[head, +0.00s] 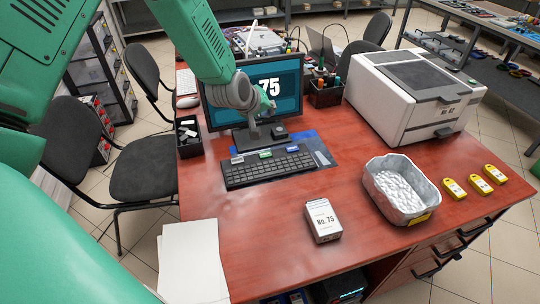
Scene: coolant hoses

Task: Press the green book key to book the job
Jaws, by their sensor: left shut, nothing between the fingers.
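The green book key (265,154) is a small green key between a pale key (237,159) and a blue key (292,148), in a row behind the black keyboard (268,168). My left arm comes in from the upper left and crosses in front of the monitor (288,82), which shows a large 75. My left gripper (278,131) is small and dark against the monitor's stand. It is shut and empty, and appears a little above and behind the green key in the picture. I cannot see contact with the key. My right gripper is not in view.
A grey tray (373,187), a white box marked No. 75 (323,222) and yellow tags (454,188) stand on the red desk (265,225). A printer (400,132) is at the back right. Paper (193,262) lies front left; the desk's front middle is clear.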

